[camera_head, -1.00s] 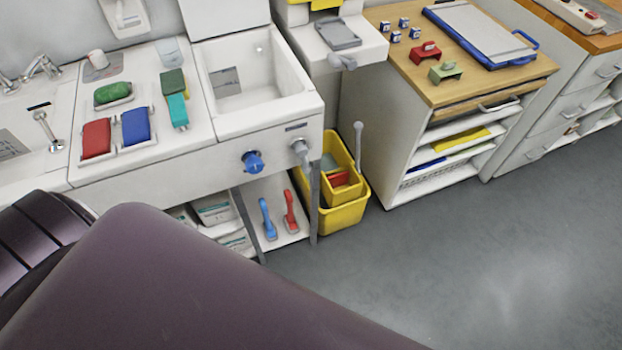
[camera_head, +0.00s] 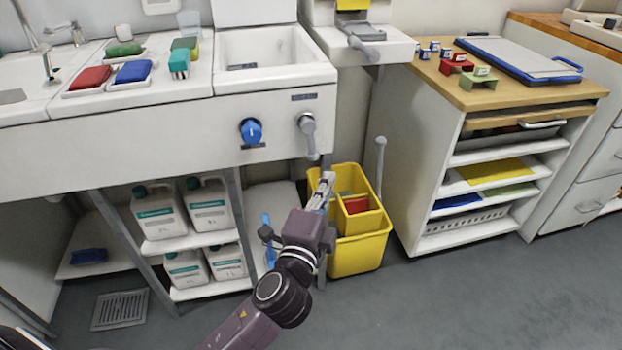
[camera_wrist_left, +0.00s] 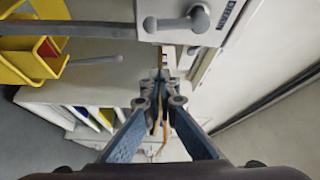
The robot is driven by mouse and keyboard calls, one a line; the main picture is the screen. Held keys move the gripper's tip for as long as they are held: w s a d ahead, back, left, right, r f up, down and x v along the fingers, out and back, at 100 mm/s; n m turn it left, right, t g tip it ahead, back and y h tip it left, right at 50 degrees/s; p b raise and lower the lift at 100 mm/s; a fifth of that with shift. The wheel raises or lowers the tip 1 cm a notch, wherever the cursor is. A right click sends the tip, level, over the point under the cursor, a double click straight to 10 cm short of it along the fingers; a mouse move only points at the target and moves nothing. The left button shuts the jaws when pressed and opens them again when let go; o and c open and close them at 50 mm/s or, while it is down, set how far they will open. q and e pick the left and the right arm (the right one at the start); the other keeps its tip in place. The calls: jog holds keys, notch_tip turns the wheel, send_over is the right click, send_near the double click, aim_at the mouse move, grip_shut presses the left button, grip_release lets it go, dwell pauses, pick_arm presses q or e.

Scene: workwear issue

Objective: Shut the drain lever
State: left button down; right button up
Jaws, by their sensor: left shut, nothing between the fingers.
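The drain lever (camera_head: 311,140) is a grey handle with a round hub on the front panel of the white sink unit (camera_head: 180,140), right of a blue knob (camera_head: 251,132). It hangs almost straight down under a small dark label. My left gripper (camera_head: 326,182) is just below the lever's lower end, in front of the yellow bucket, shut and empty. In the left wrist view the lever (camera_wrist_left: 175,23) lies near the top, apart from the closed fingertips (camera_wrist_left: 160,80). My right gripper is not in view.
A yellow bucket (camera_head: 358,255) stands on the floor just behind my left gripper, with a grey-knobbed upright handle (camera_head: 379,160) beside it. White jugs (camera_head: 155,212) fill shelves under the sink. A white cabinet (camera_head: 400,150) stands to the right. Grey floor in front is clear.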

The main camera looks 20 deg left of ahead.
aim_at(310, 140)
pick_arm(q)
jog(key=w+a+r+b, duration=0.1)
jog(key=w+a, duration=0.3)
jog(key=w, duration=0.4)
jog(key=shift+a, duration=0.3)
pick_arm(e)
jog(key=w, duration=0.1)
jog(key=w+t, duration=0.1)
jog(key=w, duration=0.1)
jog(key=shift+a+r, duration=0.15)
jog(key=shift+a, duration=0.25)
